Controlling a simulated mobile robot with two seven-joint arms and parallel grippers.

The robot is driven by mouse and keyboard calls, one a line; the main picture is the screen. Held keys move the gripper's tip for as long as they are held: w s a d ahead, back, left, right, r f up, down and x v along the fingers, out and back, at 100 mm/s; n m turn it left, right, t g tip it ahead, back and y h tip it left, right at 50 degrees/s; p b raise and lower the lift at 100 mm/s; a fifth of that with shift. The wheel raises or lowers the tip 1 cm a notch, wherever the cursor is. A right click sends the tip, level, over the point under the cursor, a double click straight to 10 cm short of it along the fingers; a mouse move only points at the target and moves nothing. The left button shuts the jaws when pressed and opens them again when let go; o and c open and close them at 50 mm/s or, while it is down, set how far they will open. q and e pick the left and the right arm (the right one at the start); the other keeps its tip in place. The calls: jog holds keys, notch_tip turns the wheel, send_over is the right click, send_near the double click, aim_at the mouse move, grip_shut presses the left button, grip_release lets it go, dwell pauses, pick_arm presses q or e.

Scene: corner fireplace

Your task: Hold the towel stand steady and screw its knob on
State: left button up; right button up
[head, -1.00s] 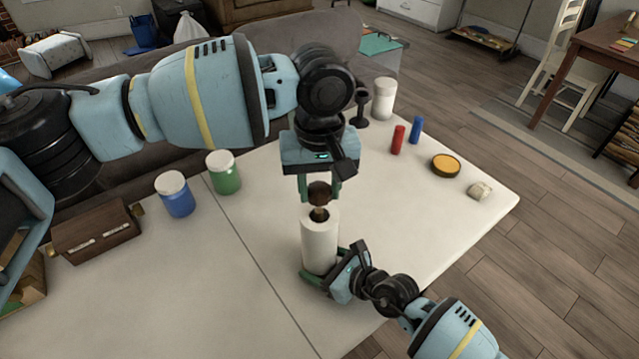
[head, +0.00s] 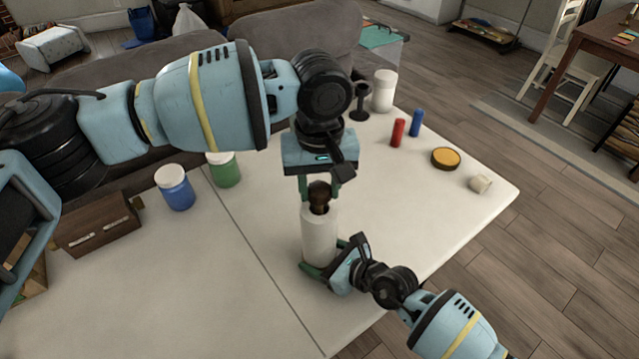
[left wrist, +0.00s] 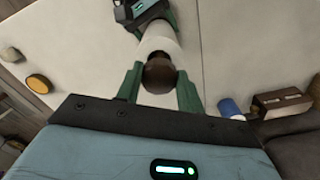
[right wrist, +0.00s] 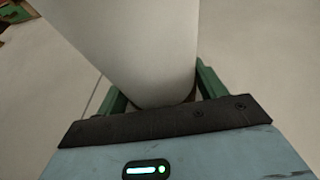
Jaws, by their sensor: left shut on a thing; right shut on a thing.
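The towel stand carries a white paper roll (head: 319,238) and stands upright on the pale table. Its dark brown knob (head: 319,196) is at the top of the roll, and shows in the left wrist view (left wrist: 158,74). My left gripper (head: 319,186) points down from above and is shut on the knob. My right gripper (head: 320,272) is low at the roll's foot, shut on the towel stand. The roll fills the middle of the right wrist view (right wrist: 140,55). The stand's base is mostly hidden, and I cannot tell how far the knob is threaded.
A blue jar (head: 175,188), a green jar (head: 224,170) and a brown box (head: 97,228) are on the left. A white jar (head: 384,91), red cylinder (head: 398,132), blue cylinder (head: 416,123), yellow-topped tin (head: 446,158) and small pale block (head: 481,183) are on the right.

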pick_arm(q)
jog(key=shift+f, duration=0.55)
